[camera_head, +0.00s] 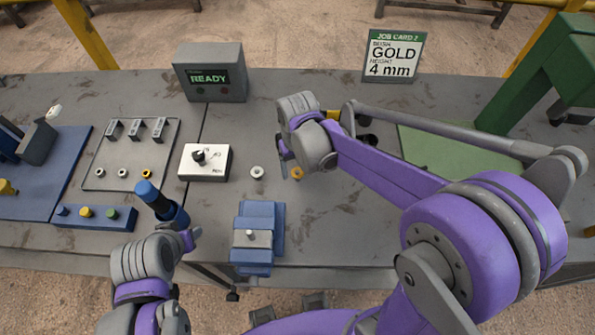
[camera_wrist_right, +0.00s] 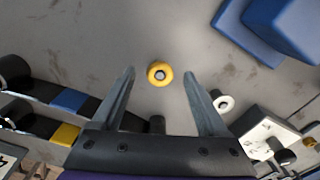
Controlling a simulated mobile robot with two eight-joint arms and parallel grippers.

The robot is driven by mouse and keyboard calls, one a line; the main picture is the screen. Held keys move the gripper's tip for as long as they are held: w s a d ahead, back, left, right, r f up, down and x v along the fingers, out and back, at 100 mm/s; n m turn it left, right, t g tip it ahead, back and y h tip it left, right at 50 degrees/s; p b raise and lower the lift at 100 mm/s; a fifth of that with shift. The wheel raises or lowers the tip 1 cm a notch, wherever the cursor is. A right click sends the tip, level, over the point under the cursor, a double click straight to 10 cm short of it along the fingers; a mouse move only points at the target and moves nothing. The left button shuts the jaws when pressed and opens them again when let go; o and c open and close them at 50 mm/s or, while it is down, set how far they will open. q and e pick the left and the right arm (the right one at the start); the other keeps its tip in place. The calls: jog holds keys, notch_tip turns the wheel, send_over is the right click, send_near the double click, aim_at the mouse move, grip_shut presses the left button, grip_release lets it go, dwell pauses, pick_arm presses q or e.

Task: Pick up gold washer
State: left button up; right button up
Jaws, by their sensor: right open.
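The gold washer (camera_head: 296,173) lies flat on the grey bench, just right of a silver washer (camera_head: 257,172). In the right wrist view the gold washer (camera_wrist_right: 159,73) sits between the fingertips of my open, empty right gripper (camera_wrist_right: 159,76), with clear space on both sides. In the head view my right gripper (camera_head: 287,150) is over the bench beside the gold washer, partly hidden by its own wrist. My left gripper (camera_head: 183,232) is low at the left, near a blue cylindrical piece (camera_head: 160,202); its fingers do not show clearly.
A blue fixture (camera_head: 258,222) stands at the front edge. A white switch box (camera_head: 204,162) is to the left, and a grey READY box (camera_head: 210,73) behind. The job card (camera_head: 393,57) reads GOLD, 4 mm. A green press (camera_head: 540,75) stands at the right.

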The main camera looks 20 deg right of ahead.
jog(key=shift+f, duration=0.25)
dwell(0.5)
jog(key=c, duration=1.1)
